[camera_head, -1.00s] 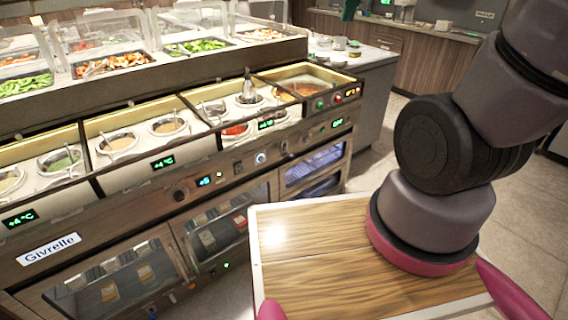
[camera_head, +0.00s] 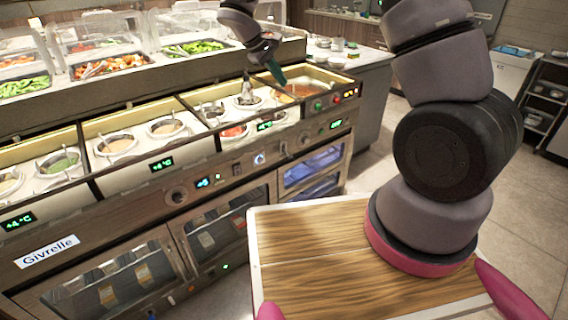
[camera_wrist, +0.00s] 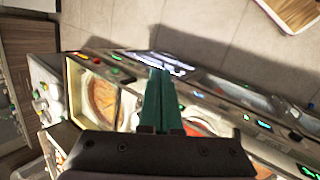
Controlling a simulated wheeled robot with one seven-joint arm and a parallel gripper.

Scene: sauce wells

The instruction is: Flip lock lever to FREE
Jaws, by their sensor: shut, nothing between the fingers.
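My gripper (camera_head: 277,76) is shut and empty, its teal fingers pointing down over the right end of the sauce-well counter (camera_head: 110,190), by the well with orange-brown sauce (camera_head: 303,88). In the wrist view the closed fingers (camera_wrist: 160,76) reach across the counter's front edge. I cannot single out the lock lever or read any FREE marking. The front panel carries a dark round knob (camera_head: 178,195), a lit round dial (camera_head: 259,159) and small controls, too small to tell apart. The fingers appear above the panel; contact with it cannot be told.
Green displays (camera_head: 161,163) line the wells. A raised rail with food pans (camera_head: 110,66) runs behind. Glass-door cabinets (camera_head: 105,285) sit below the panel. My wooden-topped base is in front, with open floor (camera_head: 520,230) at the right.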

